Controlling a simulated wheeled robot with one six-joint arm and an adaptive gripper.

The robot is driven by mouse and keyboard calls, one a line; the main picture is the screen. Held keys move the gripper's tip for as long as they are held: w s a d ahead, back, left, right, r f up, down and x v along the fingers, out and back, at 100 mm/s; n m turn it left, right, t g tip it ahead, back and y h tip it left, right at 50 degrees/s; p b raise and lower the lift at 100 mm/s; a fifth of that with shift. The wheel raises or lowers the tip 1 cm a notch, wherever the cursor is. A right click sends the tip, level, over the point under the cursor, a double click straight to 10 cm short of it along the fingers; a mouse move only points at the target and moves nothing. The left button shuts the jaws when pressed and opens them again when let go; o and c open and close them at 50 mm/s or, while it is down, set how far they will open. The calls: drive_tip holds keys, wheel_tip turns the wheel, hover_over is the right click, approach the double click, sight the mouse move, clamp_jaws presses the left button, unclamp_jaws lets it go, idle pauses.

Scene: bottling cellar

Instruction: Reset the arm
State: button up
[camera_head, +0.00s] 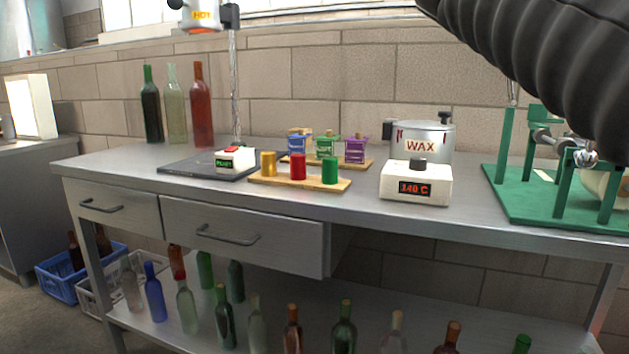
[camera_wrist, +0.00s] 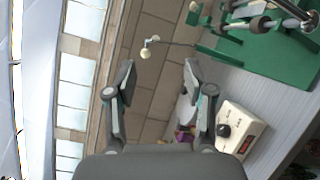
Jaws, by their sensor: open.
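My gripper (camera_wrist: 160,95) shows in the wrist view with its two fingers spread apart. It is open, and nothing is between the fingers. The wrist view is turned on its side and looks past the fingers toward the brick wall and the bench. In the head view a dark ribbed part of my arm (camera_head: 560,70) crosses the upper right corner, and the gripper itself is not in that view.
A hot-air device (camera_head: 200,15) hangs above. Several bottles stand on the shelf below.

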drive_tip(key=w+a+f+m+g+y, duration=0.1)
drive_tip(key=a+f+m+g+y, duration=0.2)
drive_tip(key=f, duration=1)
drive_tip(key=a+f+m+y, duration=0.3)
drive_tip(key=a+f+y, duration=0.1)
drive_tip(key=f, duration=0.8)
drive_tip(key=s+a+f+m+g+y+p, duration=0.1)
drive_tip(key=s+a+f+m+g+y, duration=0.1)
drive_tip(key=s+f, duration=0.6)
drive_tip(key=s+a+f+m+g+y+p, duration=0.1)
drive_tip(key=s+a+f+m+g+y, duration=0.1)
drive_tip(key=s+f+m, duration=0.3)
drive_tip(key=s+f+y, duration=0.1)
drive_tip(key=s+f, duration=0.3)
drive_tip(key=f, duration=0.6)
drive_tip(key=shift+f+m, duration=0.3)
drive_tip(key=shift+a, duration=0.1)
